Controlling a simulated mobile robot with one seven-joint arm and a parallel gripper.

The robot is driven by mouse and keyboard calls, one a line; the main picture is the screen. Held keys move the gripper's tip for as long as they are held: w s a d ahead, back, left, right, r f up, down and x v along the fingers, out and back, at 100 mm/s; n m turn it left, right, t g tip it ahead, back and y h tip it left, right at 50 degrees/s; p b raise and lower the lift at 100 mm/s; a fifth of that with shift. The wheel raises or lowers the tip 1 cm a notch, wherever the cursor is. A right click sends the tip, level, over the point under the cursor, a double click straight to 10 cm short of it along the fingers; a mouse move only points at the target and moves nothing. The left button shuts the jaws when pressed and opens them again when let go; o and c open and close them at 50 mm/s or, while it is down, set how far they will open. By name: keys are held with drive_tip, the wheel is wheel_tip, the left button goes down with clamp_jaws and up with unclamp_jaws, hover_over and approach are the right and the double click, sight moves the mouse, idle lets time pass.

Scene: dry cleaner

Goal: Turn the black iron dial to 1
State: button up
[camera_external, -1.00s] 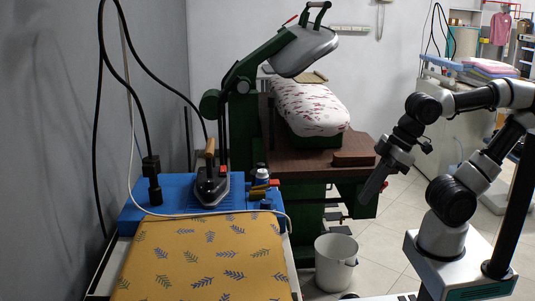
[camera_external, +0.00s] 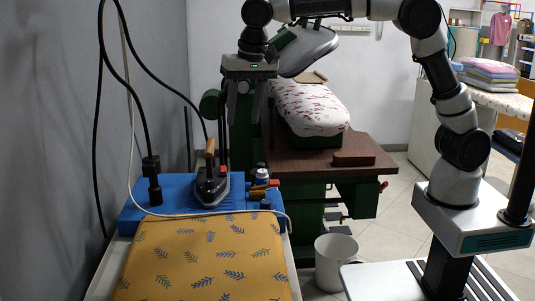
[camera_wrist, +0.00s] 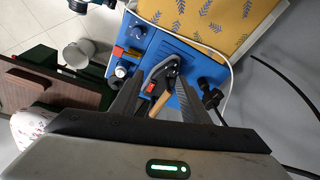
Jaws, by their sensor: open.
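The black iron (camera_external: 209,186) with a wooden handle stands on the blue board (camera_external: 150,212) at the left; it also shows in the wrist view (camera_wrist: 160,76). A red part (camera_wrist: 150,88) is visible on it. I cannot make out a dial on the iron or its setting. Black knobs (camera_external: 265,204) sit on the board right of the iron. My gripper (camera_external: 245,120) is open and empty, pointing down, above and behind the board. In the wrist view my gripper's fingers (camera_wrist: 160,80) appear either side of the iron, which lies beyond them, apart from it.
A yellow padded surface (camera_external: 200,255) lies in front of the board. Black cables hang at the left. A green press (camera_external: 315,125) on a brown table stands behind; a white bucket (camera_external: 336,262) is on the floor.

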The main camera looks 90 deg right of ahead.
drive_tip(key=w+d+m+g+h+p, duration=0.1)
drive_tip(key=w+m+p, duration=0.25)
drive_tip(key=w, duration=0.35)
drive_tip(key=m+g+h+p, duration=0.1)
drive_tip(key=m+h+p, duration=0.1)
drive_tip(key=m+p, duration=0.1)
approach(209, 180)
drive_tip(key=x, duration=0.8)
drive_tip(key=c, duration=1.1)
